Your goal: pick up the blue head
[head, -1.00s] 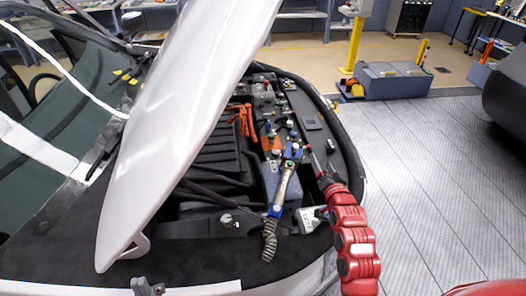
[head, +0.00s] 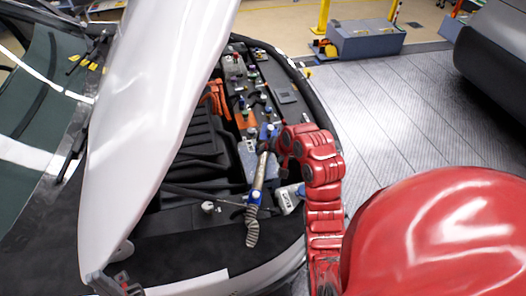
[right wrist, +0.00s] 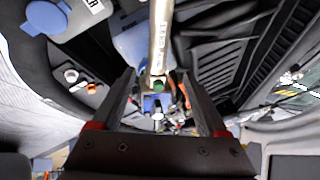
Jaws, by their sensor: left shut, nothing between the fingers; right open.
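A blue head (head: 267,131) sits at the far end of a silver tube (head: 261,170) in the open engine bay. The tube has a blue collar (head: 255,196) and a striped hose end lower down. In the right wrist view the blue head (right wrist: 157,103) shows beyond the tube, between the finger lines. My right gripper (right wrist: 160,76) is open, its fingers to either side of the tube; I cannot tell the distance. In the head view my red right arm hides its fingers. My left gripper (head: 120,283) is shut and empty at the bottom left, by the car's front edge.
The raised white hood (head: 150,130) stands left of the bay. A white bottle (head: 288,199) with a blue cap is right of the tube; the cap also shows in the right wrist view (right wrist: 47,17). Orange cables (head: 218,97) lie farther in.

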